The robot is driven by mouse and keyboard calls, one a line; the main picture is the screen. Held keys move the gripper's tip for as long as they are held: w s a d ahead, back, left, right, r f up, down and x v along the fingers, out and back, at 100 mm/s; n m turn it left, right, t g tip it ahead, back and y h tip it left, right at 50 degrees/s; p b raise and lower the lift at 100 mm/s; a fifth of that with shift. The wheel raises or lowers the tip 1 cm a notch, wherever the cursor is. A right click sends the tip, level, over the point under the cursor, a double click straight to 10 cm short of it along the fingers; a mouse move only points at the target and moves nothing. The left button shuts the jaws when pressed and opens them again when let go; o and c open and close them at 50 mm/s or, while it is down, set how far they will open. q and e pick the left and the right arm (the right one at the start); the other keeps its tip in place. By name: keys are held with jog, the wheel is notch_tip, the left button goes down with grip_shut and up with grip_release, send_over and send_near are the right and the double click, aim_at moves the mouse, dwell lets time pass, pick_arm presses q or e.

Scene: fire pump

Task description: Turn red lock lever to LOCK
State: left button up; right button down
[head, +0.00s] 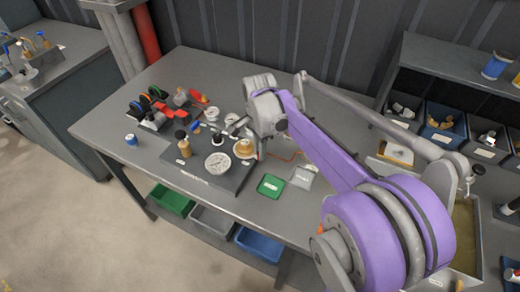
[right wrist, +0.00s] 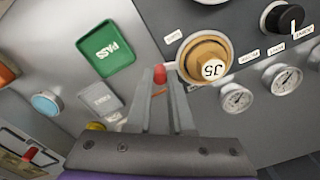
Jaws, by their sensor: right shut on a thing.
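A small red piece, which looks like the tip of the red lock lever (right wrist: 160,74), shows between my right gripper's fingertips in the right wrist view. My right gripper (right wrist: 160,82) is shut on it, beside the round brass knob (right wrist: 207,62) on the panel. The rest of the lever is hidden by the fingers. In the head view, my right gripper (head: 259,154) reaches down at the right end of the dark panel (head: 205,180), close to the brass knob (head: 243,148). I cannot read a LOCK mark. My left gripper is not in view.
A green PASS tray (head: 270,186) and a grey tray (head: 303,177) lie just right of the panel. A pressure gauge (head: 218,163) and a brown knob (head: 181,137) stand on it. A blue can (head: 131,139) is near the bench's left front. Bins (head: 445,125) stand at right.

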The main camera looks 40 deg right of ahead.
jog(key=c, duration=0.8)
grip_release()
notch_tip(320, 180, up, 11)
jog(key=shift+f+p, duration=0.1)
jog(key=shift+p, duration=0.25)
jog(key=s+a+f+n+t, duration=0.1)
jog(key=s+a+f+n, duration=0.3)
jog(key=s+n, duration=0.1)
jog(key=s+a+f+n+t, duration=0.2)
jog(key=s+a+f+n, duration=0.3)
jog(key=n, duration=0.3)
jog(key=s+a+f+n+t, duration=0.2)
jog(key=s+a+f+n, duration=0.2)
jog(key=a+f+n, duration=0.1)
jog(key=shift+s+n, duration=0.4)
jog(key=shift+n, duration=0.3)
